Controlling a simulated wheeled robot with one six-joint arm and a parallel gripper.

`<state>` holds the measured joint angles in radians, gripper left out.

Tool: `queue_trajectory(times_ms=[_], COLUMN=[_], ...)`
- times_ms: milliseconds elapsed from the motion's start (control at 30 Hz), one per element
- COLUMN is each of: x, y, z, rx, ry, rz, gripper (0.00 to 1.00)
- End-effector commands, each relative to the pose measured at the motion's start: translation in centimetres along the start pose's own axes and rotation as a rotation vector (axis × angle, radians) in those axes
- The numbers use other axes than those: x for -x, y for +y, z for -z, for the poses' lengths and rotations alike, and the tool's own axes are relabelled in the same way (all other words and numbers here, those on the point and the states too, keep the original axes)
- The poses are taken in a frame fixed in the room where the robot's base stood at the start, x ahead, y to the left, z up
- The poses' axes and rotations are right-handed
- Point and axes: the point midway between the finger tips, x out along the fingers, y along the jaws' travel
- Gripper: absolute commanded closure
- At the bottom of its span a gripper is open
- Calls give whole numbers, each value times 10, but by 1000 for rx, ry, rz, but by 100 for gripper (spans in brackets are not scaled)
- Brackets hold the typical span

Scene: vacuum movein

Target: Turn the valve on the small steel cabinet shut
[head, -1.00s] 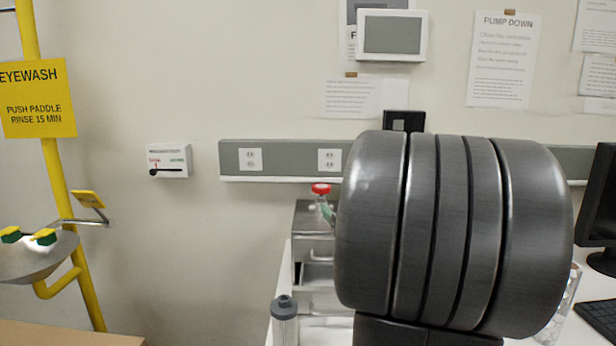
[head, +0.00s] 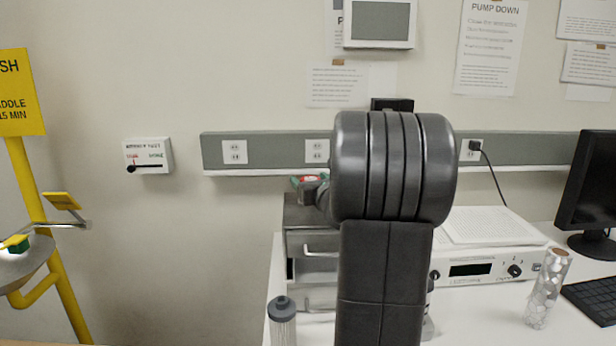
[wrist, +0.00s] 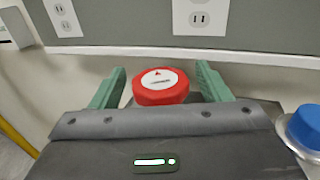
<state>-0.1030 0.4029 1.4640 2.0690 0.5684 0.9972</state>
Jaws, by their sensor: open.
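The small steel cabinet (head: 312,243) stands on the bench, partly behind my arm in the head view. The red valve knob (wrist: 161,86) is on its top, with a pale face and a small red mark. In the wrist view my gripper (wrist: 160,85) is open, with one green finger on each side of the knob. A gap shows between the knob and the right finger; the left finger is close to it, and contact cannot be told. In the head view only a sliver of the red knob (head: 309,178) shows beside the gripper.
A blue-capped item (wrist: 305,127) stands right of the knob. A grey-lidded bottle (head: 282,320) is at the bench's front left. A white instrument (head: 490,245), a foil-like cylinder (head: 548,288) and a monitor (head: 590,185) are to the right. The wall rail (head: 265,151) runs behind.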

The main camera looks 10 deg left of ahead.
Motion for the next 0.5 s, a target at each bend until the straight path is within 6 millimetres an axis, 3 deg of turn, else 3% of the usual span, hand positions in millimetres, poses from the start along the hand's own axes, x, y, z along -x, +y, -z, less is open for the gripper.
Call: queue_trajectory(times_ms=[200, 500], x=[-18, -20], y=[0, 0], z=[0, 0], rx=[-1, -1], ry=[0, 0], rz=[0, 1], gripper=[30, 30])
